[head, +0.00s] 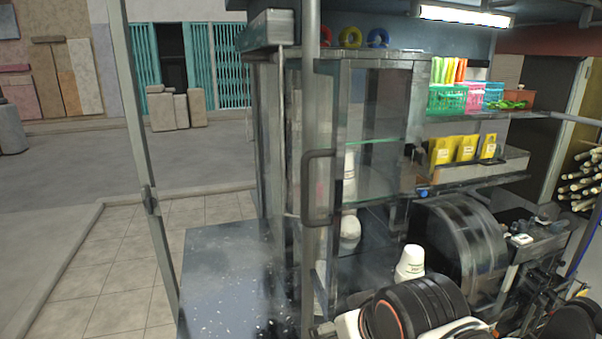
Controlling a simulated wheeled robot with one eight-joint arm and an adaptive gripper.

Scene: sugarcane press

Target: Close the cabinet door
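The cabinet (384,57) is a dark metal-framed case with a glass shelf (375,147), standing in the middle of the head view. White cups (349,176) stand inside it. Its door (326,110) is a narrow-looking framed glass panel at the left of the front, seen at a steep angle. It appears swung open towards me. A dark vertical bar handle (306,190) is on the door. My black and white arm links show at the bottom right, below and right of the door and apart from the handle in the picture. My gripper's fingertips are not visible.
A metal post (142,130) stands at the left. A blue speckled surface (225,265) lies below the door. A dark drum-like machine (465,240) and a white cup (410,260) are at the right. Baskets (447,99) and yellow packs (466,149) fill right-hand shelves.

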